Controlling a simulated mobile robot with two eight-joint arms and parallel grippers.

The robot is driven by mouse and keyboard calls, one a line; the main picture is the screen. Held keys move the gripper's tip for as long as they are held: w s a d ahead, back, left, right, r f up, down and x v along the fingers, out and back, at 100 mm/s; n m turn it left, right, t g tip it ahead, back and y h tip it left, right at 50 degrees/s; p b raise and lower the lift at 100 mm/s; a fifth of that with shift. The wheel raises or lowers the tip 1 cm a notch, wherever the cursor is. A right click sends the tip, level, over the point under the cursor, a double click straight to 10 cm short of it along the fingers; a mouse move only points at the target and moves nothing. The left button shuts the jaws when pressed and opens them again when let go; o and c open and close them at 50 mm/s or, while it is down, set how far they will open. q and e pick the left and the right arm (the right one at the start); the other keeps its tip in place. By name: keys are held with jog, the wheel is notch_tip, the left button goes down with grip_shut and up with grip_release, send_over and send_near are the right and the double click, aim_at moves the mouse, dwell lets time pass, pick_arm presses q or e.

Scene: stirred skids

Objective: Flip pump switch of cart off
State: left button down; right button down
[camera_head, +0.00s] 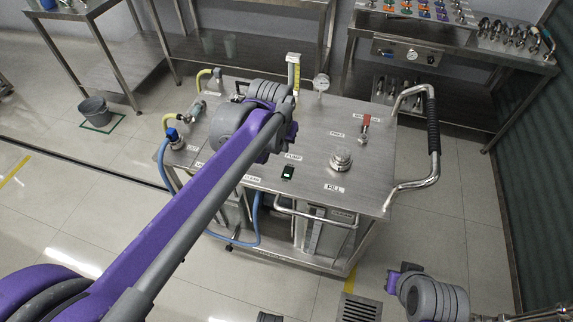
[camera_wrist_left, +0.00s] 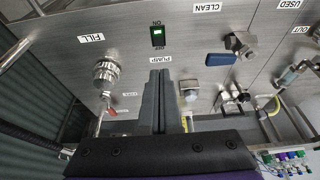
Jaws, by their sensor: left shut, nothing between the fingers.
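The cart (camera_head: 310,125) has a steel top with labelled fittings. Its pump switch (camera_head: 288,173) is a small black rocker with a lit green face, beside the PUMP label. In the left wrist view the switch (camera_wrist_left: 158,36) sits between the ON and OFF markings, with ON on its far side from my fingers. My left gripper (camera_wrist_left: 159,73) is shut and empty, its fingertips just short of the OFF marking in that view. Whether they touch the panel cannot be told. In the head view my left arm hides the fingers.
A FILL fitting (camera_head: 341,159), a red-handled valve (camera_head: 365,125) and a gauge (camera_head: 321,83) stand on the top. A blue-handled valve (camera_wrist_left: 231,52) is near the CLEAN label. The push handle (camera_head: 433,125) rises at the right. Steel tables stand behind.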

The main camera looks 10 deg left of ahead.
aim_at(288, 169)
pick_arm(q)
jog(key=x, duration=0.8)
jog(key=b+x, duration=0.1)
jog(key=x, duration=0.4)
jog(key=shift+s, duration=0.25)
jog(key=shift+f, duration=0.6)
jog(key=shift+w+f, duration=0.15)
jog(key=shift+f, duration=0.15)
jog(key=shift+r, duration=0.1)
jog(key=shift+s, duration=0.2)
